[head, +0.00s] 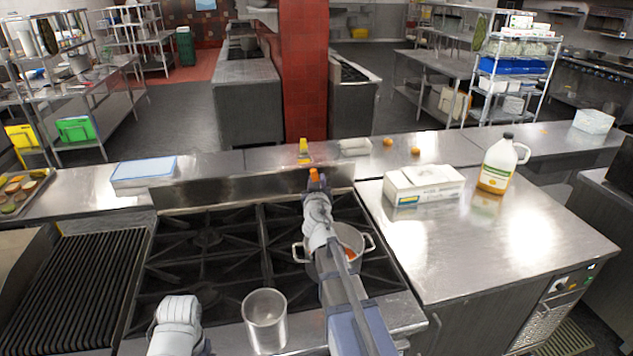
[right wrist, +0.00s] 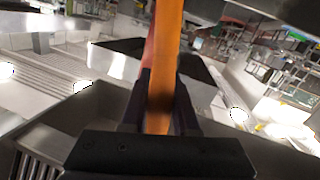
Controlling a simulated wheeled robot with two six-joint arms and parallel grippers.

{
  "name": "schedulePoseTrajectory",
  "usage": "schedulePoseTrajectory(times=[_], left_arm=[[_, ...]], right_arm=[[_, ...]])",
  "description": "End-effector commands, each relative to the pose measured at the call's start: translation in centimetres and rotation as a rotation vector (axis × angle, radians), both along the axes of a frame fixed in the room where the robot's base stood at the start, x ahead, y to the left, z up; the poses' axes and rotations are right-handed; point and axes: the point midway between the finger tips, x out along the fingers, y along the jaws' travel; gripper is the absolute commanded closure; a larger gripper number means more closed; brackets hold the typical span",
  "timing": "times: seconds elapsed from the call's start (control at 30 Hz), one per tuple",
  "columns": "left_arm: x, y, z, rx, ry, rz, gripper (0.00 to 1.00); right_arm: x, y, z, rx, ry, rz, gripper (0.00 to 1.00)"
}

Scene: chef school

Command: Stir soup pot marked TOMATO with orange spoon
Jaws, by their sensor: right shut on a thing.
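An orange spoon (head: 315,176) shows as a short orange piece at the far end of my right arm in the head view. In the right wrist view the spoon's orange handle (right wrist: 169,45) stands between the fingers of my right gripper (right wrist: 161,85), which is shut on it. A metal pot (head: 356,236) with two handles and orange-red soup (head: 350,253) stands on the stove, partly hidden by my right arm. No marking is readable on it. I cannot tell whether the spoon's lower end is in the soup. My left arm shows at the bottom left, its gripper out of sight.
A metal cylinder (head: 265,330) stands open at the stove's front edge. The black stove grates (head: 205,245) left of the pot are clear. A white box (head: 424,188) and a jug (head: 497,168) stand on the counter to the right, which has free room in front.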

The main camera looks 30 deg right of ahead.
Motion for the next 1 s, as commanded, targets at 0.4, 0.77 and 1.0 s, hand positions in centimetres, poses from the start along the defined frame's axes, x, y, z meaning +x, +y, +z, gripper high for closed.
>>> schedulePoseTrajectory(times=[0.4, 0.77, 1.0], left_arm=[[0.0, 0.0, -4.4, 0.002, 0.0, -0.008, 0.13], [0.0, 0.0, -7.8, 0.002, 0.0, -0.007, 0.13], [0.0, 0.0, -9.1, 0.002, 0.0, -0.006, 0.13]], right_arm=[[-0.2, -0.8, -4.4, 0.0, 0.0, 0.0, 1.0], [-0.3, -1.5, -7.8, 0.0, 0.0, 0.0, 1.0], [-0.4, -1.8, -9.1, 0.0, 0.0, 0.0, 1.0]])
